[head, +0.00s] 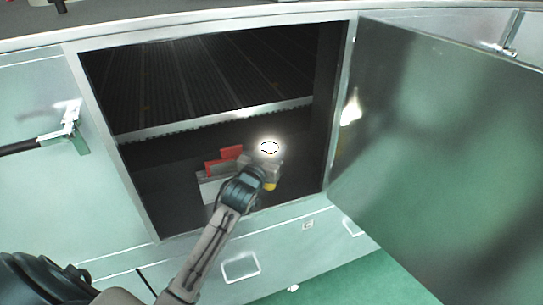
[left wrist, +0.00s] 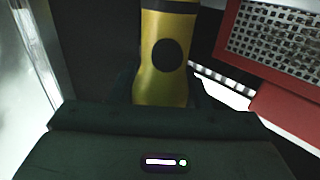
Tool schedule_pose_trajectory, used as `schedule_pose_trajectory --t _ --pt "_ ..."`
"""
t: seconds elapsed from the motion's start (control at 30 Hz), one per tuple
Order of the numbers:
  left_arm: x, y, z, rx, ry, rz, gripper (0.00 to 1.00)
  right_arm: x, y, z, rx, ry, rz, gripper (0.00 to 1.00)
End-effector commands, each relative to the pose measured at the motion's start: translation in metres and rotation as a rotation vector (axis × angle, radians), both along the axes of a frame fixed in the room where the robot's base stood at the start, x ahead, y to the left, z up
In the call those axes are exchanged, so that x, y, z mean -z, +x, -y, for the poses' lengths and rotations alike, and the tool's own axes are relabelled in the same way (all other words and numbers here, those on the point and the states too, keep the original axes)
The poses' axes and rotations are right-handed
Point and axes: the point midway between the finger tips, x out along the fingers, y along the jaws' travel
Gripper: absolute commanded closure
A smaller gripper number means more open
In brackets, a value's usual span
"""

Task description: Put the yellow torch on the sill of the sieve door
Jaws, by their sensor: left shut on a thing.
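The yellow torch (left wrist: 164,60) shows upright in the left wrist view, with a dark round spot on its side and a dark band above. In the head view only a small yellow part of it (head: 270,187) shows below my left gripper (head: 263,168). That gripper is shut on the torch, inside the door opening and close above the sill (head: 285,207). The gripper hides much of the torch in the head view. The sieve door (head: 450,150) stands open to the right. My right gripper is not in view.
A red-framed part with metal mesh (left wrist: 275,42) is close beside the torch; red pieces on a pale block (head: 224,160) show left of my gripper. A bright round glow (head: 269,147) is above the gripper. Dark ribbed panels (head: 205,75) lie deeper inside. A latch handle (head: 68,125) is at left.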

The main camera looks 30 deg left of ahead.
Motion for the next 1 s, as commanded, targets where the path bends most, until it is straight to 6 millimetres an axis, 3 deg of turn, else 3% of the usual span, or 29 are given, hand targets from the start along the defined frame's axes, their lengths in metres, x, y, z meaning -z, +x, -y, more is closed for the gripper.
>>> schedule_pose_trajectory --t 0.2,0.57,0.6,0.63,1.0 --pt "0.028 -0.001 0.0 0.001 0.0 -0.003 0.99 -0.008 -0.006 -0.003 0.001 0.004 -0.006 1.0" --pt "0.033 -0.001 0.001 0.001 0.0 -0.002 0.99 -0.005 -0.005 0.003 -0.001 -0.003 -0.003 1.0" --pt "0.033 -0.001 0.0 0.001 0.0 -0.003 0.54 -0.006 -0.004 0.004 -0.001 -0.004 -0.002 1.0" --pt "0.033 -0.001 0.0 0.001 0.0 -0.003 0.49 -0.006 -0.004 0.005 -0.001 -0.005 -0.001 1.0" --pt "0.031 -0.004 0.001 0.001 0.0 -0.003 0.49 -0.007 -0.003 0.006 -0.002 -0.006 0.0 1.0"
